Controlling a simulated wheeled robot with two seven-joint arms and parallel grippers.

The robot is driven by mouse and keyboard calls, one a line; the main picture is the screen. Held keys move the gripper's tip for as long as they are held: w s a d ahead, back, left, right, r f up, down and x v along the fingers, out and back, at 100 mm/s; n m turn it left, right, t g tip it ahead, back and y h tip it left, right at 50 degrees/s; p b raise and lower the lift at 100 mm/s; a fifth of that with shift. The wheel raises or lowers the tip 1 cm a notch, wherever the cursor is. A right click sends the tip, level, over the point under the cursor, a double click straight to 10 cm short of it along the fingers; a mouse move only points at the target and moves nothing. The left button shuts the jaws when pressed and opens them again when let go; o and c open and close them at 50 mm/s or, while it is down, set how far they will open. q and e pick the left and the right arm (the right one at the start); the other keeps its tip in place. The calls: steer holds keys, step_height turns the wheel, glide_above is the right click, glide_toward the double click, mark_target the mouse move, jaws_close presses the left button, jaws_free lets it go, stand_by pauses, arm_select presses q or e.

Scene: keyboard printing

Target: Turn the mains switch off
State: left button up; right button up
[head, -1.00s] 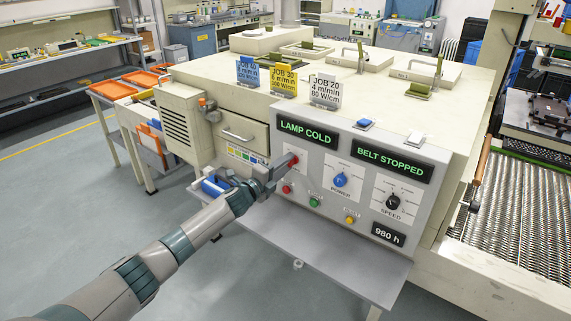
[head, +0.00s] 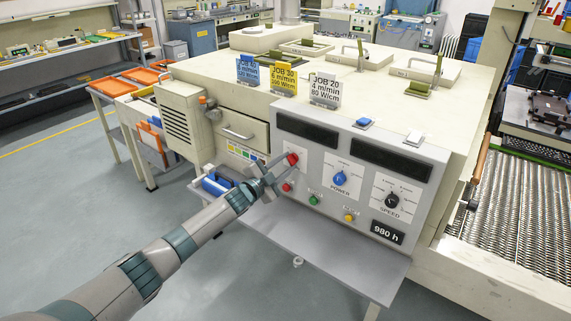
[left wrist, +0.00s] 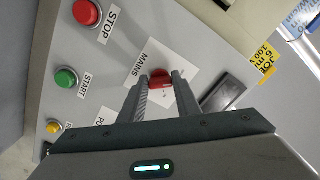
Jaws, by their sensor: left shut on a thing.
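The red mains switch (head: 293,158) sits at the left of the grey control panel (head: 318,215). In the left wrist view the red switch (left wrist: 160,77) lies between my fingertips, beside a white label reading MAINS (left wrist: 140,62). My left gripper (head: 277,172) is at the switch and shut on it; in the left wrist view its two fingers (left wrist: 160,88) flank the red knob. Both displays, the left one (head: 307,132) and the right one (head: 390,159), are dark. My right gripper is not in view.
Below the switch are a red button (head: 287,187), a green button (head: 313,200) and a yellow button (head: 349,218). A blue power knob (head: 340,179) and a black speed knob (head: 392,201) are to the right. A grey shelf (head: 320,250) juts out beneath the panel.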

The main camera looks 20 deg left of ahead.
arm_select(q)
steer(key=shift+f+n, duration=0.15)
steer(key=shift+n, duration=0.35)
steer(key=o, duration=1)
steer(key=shift+o, duration=0.2)
steer(key=shift+s, duration=0.1)
steer(key=b+v, duration=0.3)
steer(key=v, duration=1.4)
steer(key=shift+s+b, duration=0.15)
steer(key=shift+b, duration=0.25)
steer(key=shift+a, duration=0.1)
